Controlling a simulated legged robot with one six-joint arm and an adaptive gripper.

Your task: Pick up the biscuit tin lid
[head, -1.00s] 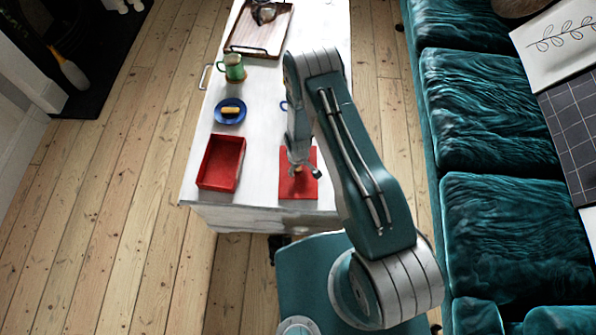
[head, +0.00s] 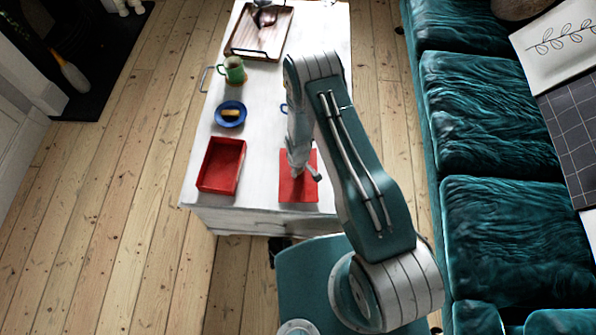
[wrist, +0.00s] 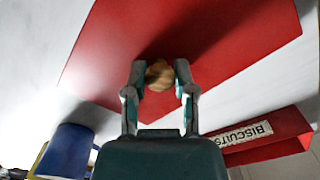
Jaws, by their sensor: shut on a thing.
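The biscuit tin lid (head: 288,190) is a flat red rectangle near the front right of the white table. It also fills much of the upper wrist view (wrist: 230,50). A round tan knob (wrist: 159,75) sits on the lid. My gripper (wrist: 160,78) is shut on this knob, with one finger on each side. In the head view my gripper (head: 302,175) is over the lid, and my arm hides part of it. The red biscuit tin (head: 221,166) is open and stands to the left of the lid. Its label reads "BISCUITS" in the wrist view (wrist: 243,134).
A blue plate (head: 230,114) with a yellow item and a green mug (head: 233,70) stand behind the tin. A wooden tray (head: 261,48) lies at the back. A blue object, partly hidden, is behind my arm. A teal sofa (head: 500,170) runs along the right.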

